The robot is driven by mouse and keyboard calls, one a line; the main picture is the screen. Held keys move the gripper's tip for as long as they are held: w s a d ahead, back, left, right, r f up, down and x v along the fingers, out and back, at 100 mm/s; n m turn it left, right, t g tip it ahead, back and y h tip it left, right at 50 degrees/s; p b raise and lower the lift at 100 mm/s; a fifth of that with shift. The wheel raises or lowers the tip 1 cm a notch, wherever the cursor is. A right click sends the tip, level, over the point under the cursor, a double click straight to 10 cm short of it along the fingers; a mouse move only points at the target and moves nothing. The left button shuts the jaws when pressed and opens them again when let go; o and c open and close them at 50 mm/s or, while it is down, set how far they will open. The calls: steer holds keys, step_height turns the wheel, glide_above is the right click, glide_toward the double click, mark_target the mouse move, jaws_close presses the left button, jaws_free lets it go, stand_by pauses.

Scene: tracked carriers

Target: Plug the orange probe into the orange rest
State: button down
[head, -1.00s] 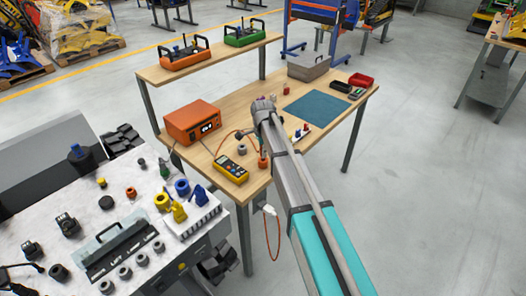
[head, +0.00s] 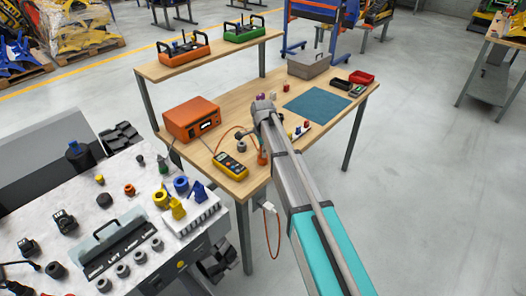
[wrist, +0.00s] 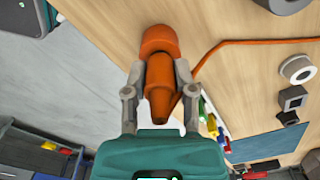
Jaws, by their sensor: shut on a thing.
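In the wrist view, my gripper (wrist: 157,95) is shut on the orange probe (wrist: 160,80), one grey finger on each side. An orange cable (wrist: 235,43) runs off to the right from beside it. A wider, rounded orange part (wrist: 158,40) shows just beyond the fingertips; I cannot tell whether it is the probe's end or the orange rest. In the head view, an orange piece (head: 262,157) shows beside my arm at the table's front edge. My arm hides most of the gripper there. I cannot tell whether the probe is seated.
The wooden table (head: 335,115) also holds an orange box with a display (head: 191,118), a yellow meter (head: 230,166), a grey ring (head: 241,146), a blue mat (head: 318,105) and a grey case (head: 308,66). A cluttered control panel (head: 100,225) stands at the left.

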steer(key=shift+f+b, duration=0.3)
steer(key=shift+f, duration=0.05)
steer(key=shift+c, duration=1.8)
jaws_free()
steer(key=shift+r, duration=0.15)
